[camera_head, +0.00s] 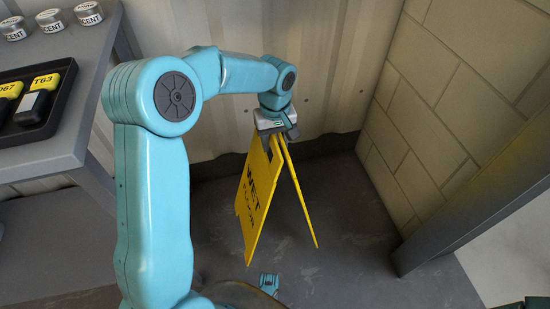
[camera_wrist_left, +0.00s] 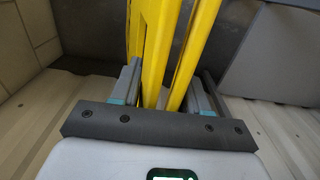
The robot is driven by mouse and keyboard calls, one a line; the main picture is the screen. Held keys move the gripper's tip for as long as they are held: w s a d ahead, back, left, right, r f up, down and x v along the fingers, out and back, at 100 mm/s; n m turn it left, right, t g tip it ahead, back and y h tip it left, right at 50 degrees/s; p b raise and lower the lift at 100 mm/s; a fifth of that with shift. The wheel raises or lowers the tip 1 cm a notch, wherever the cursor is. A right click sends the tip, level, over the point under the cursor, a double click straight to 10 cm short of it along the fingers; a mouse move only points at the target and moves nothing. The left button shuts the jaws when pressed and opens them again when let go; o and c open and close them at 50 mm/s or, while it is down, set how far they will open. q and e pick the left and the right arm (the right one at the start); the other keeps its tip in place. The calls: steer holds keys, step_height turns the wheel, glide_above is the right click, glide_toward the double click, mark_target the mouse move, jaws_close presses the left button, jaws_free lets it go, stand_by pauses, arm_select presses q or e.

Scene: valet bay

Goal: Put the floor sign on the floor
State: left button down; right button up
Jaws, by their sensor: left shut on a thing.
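The yellow floor sign (camera_head: 258,200) hangs upright below my left gripper (camera_head: 277,138), its two panels spread like an A. Dark lettering with "WET" shows on its left panel. My left gripper is shut on the sign's top edge. In the left wrist view the yellow panels of the sign (camera_wrist_left: 153,45) run between the two fingers of my left gripper (camera_wrist_left: 168,82). I cannot tell for certain whether the sign's lower edges touch the grey floor (camera_head: 360,270).
A grey table (camera_head: 75,120) at the left holds a black tray (camera_head: 62,105) with yellow-tagged items and several round tins (camera_head: 50,20). A corrugated wall (camera_head: 330,60) stands behind, a block wall (camera_head: 440,90) and dark post (camera_head: 470,220) at the right. Floor around the sign looks clear.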

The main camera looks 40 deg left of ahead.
arm_select(q)
step_height(320, 180, down, 6)
steer(key=shift+r+b, duration=0.15)
steer(key=shift+b, duration=0.85)
steer(key=c, duration=0.6)
jaws_free()
steer(key=shift+o, duration=0.2)
step_height(320, 180, up, 12)
steer(key=p, duration=0.4)
